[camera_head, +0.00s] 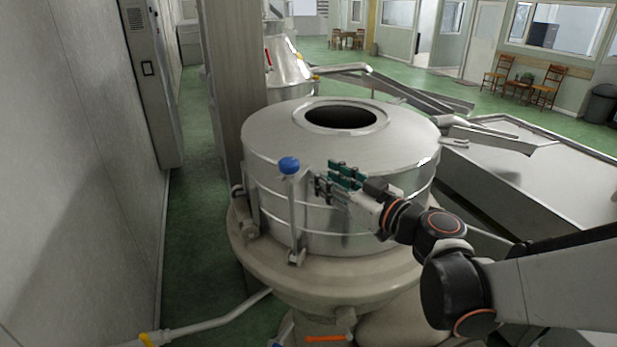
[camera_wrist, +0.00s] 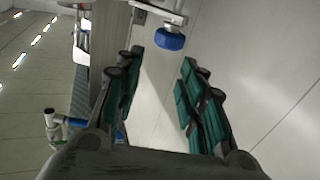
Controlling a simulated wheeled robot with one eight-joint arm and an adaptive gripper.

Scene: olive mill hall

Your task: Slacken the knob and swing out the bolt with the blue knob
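The blue knob (camera_head: 289,165) sits on top of the upright bolt (camera_head: 292,212), which stands against the front of the steel drum (camera_head: 350,215). The bolt's lower end is at a bracket (camera_head: 297,257) near the drum's bottom rim. My gripper (camera_head: 328,180), with green finger pads, is just right of the knob and points left at it, apart from it. In the wrist view the fingers (camera_wrist: 160,62) are spread with nothing between them. The blue knob (camera_wrist: 171,39) shows beyond the fingertips, near the top of the picture. The bolt's thread is too small to make out.
Another fitting (camera_head: 238,192) is on the drum's left side. A beige post (camera_head: 232,80) stands behind it, and a grey wall (camera_head: 80,170) runs along the left. A steel trough (camera_head: 530,175) is at right. Green floor lies clear between wall and drum.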

